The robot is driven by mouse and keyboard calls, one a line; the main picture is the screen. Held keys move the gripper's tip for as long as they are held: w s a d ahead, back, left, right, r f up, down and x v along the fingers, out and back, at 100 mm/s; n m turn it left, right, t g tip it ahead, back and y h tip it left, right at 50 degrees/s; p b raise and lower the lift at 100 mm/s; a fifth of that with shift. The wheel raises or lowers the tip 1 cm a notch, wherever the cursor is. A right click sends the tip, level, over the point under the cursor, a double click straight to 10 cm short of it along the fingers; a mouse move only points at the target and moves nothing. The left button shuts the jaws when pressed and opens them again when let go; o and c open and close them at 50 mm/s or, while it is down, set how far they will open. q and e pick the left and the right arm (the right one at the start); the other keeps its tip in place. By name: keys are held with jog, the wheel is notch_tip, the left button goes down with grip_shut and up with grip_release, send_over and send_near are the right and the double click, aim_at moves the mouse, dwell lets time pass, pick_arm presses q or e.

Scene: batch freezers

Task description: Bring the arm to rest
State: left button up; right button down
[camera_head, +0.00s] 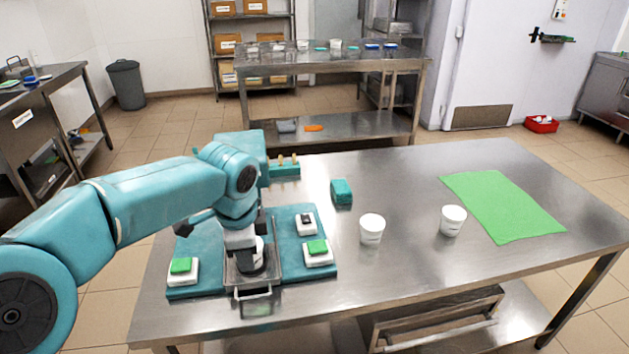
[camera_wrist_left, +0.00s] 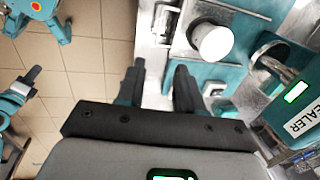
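My left arm comes in from the left in the camera_head view, and its gripper (camera_head: 250,265) hangs low over a metal tray (camera_head: 253,294) with a front handle, on a teal base. The arm partly hides a white tub there. In the left wrist view my left gripper's dark fingers (camera_wrist_left: 158,75) stand apart with nothing held between them. The white tub (camera_wrist_left: 212,40) lies past the fingertips to the right, apart from them. A teal machine labelled SEALER (camera_wrist_left: 300,115) is close on the right. My right gripper is not in view.
Two white cups (camera_head: 372,230) (camera_head: 453,220), a small teal block (camera_head: 341,191) and a green mat (camera_head: 503,205) are on the steel table (camera_head: 400,275). White pads with green tops (camera_head: 183,268) sit on the teal base (camera_head: 205,290). The table between cups and mat is clear.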

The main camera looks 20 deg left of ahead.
pick_arm(q)
jog(key=shift+d+f, duration=0.1)
jog(key=s+d+f+n+h, duration=0.15)
jog(key=d+f, duration=0.25)
jog(key=f, duration=0.4)
jog(key=s+d+f+n+g+h, duration=0.15)
jog(key=d+f, duration=0.25)
jog(key=f, duration=0.4)
jog(key=s+d+f+n+t+h, duration=0.15)
jog(key=d+f, duration=0.25)
jog(key=f, duration=0.4)
jog(key=s+d+f+n, duration=0.2)
jog(key=s+f+n, duration=0.2)
jog(key=s+f, duration=0.2)
jog(key=s+d+f+n+g, duration=0.1)
jog(key=s+d+f+n, duration=0.2)
jog(key=s+f+n, duration=0.2)
jog(key=s, duration=0.3)
jog(key=shift+s+f, duration=0.25)
jog(key=shift+f, duration=0.1)
